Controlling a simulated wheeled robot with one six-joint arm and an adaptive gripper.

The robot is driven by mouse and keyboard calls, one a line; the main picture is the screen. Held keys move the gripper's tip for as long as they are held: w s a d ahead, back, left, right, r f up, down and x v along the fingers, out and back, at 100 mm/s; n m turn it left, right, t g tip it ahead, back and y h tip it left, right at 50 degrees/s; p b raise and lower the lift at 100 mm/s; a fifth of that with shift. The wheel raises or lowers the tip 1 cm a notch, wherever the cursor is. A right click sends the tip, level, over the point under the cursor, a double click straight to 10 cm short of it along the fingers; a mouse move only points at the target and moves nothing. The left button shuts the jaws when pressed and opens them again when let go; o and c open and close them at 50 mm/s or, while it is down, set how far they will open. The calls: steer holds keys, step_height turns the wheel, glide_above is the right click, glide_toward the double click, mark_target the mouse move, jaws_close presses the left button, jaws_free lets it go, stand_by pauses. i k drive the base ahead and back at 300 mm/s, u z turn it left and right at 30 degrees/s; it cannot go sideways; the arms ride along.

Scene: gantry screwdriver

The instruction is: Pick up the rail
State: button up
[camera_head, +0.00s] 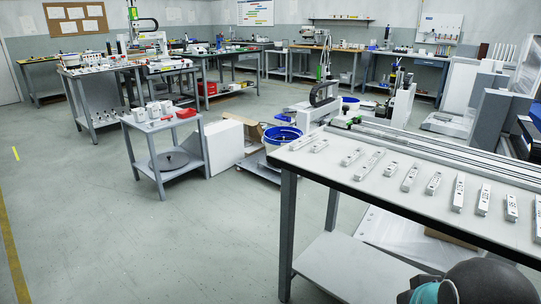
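Several short, pale metal rail pieces with dark holes lie apart in a row on a white-topped table at the right. A longer rail piece (370,165) lies near the middle of the row, and another long one (304,142) lies at the table's left end. Others include a rail piece (459,193) and one cut by the right edge (538,217). I cannot tell which piece is the task's rail. My gripper is not in view; only a dark, rounded part of my arm with a teal band shows at the bottom right, below the table's front edge.
Long grey metal profiles (430,148) run along the table's back. The table's white top (340,172) is bare at the front left. A grey cart (163,150) with red and white parts and a blue bin (283,136) stand left of it. Left floor is clear.

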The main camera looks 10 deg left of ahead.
mark_target(298, 144)
steer(key=u, duration=0.25)
steer(key=k, duration=0.75)
steer(key=u, duration=1)
steer(key=i, duration=0.8)
steer(key=z, duration=0.55)
steer(key=i, duration=0.6)
steer(key=z, duration=0.8)
